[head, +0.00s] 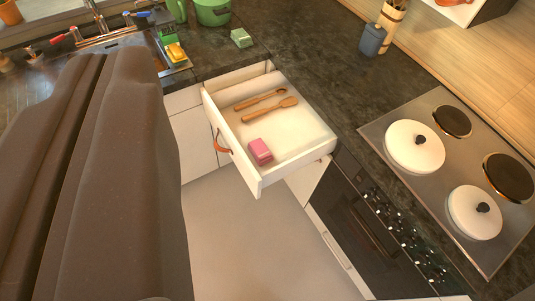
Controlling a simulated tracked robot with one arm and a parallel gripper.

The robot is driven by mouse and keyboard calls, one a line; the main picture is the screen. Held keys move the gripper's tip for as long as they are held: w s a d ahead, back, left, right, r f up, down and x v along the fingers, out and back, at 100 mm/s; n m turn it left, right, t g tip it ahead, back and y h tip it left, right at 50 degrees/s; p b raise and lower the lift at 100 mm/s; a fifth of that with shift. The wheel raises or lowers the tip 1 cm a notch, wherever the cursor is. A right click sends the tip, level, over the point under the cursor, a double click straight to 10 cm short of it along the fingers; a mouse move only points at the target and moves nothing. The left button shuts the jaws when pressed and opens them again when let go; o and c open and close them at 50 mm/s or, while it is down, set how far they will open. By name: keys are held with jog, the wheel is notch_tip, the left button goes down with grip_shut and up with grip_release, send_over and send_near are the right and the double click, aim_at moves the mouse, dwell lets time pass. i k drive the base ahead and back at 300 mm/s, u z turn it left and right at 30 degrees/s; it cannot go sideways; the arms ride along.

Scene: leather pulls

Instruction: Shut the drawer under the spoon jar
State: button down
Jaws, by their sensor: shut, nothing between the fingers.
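A white drawer (247,170) stands pulled out from under the dark counter, in the middle of the view. Its front carries a brown leather pull (223,143). Two wooden utensils (268,109) and a pink block (260,151) lie inside it. A jar of wooden utensils (392,17), seemingly the spoon jar, stands at the back of the counter, cut by the top edge. My gripper (108,62) is the large dark shape at left, its fingers shut together and empty. It appears left of the drawer, apart from the pull, and hides part of the floor and cabinets.
A hob (447,127) with white-lidded pots is at right, above a dark oven (365,217). A blue-grey container (372,40) stands near the jar. A green block (241,38), a green pot (212,12) and a sink area are behind. The floor (240,245) before the drawer is clear.

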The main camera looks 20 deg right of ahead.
aim_at(296, 136)
jog(key=z, duration=0.15)
jog(key=i, duration=1)
jog(key=u, duration=0.05)
